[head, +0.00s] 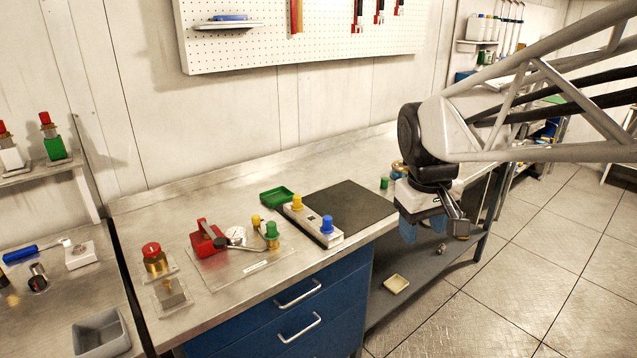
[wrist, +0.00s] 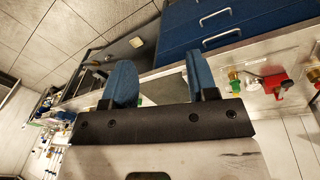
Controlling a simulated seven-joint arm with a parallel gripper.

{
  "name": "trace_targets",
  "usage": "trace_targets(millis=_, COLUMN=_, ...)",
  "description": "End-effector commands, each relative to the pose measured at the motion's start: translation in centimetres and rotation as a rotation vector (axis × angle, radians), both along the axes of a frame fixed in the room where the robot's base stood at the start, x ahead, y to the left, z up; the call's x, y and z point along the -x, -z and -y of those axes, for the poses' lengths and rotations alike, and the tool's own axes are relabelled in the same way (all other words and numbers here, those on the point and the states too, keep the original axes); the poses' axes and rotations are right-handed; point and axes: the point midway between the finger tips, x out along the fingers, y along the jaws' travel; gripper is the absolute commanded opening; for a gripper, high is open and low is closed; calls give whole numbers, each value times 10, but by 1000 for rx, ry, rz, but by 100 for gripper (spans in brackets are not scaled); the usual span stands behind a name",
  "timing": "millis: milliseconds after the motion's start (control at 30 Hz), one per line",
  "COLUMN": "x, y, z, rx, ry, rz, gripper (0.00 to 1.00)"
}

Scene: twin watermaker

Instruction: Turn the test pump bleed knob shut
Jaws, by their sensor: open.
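The red test pump (head: 206,239) stands on a thin plate on the steel bench, with a dark lever and a white round gauge (head: 236,234). Beside the gauge are a green knob (head: 271,231) on a brass body and a small yellow knob (head: 255,221); I cannot tell for sure which is the bleed knob, or how far either is turned. My gripper (head: 423,229) is open and empty, well right of the pump, past the bench's front edge. The wrist view shows its blue fingers (wrist: 158,62) apart, with the pump (wrist: 278,84) at the right edge.
A grey block with yellow and blue knobs (head: 314,226) lies beside a dark mat (head: 350,207), between pump and gripper. A green tray (head: 277,196) sits behind. A red-knobbed brass valve (head: 153,257) stands left of the pump. Blue drawers (head: 290,318) are below; open floor lies right.

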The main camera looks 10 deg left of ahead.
Motion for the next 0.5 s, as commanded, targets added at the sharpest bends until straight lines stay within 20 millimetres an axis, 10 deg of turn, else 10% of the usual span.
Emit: trace_targets(millis=500, x=-110, y=-2, z=-76, rx=80, ry=-265, rz=-83, gripper=53)
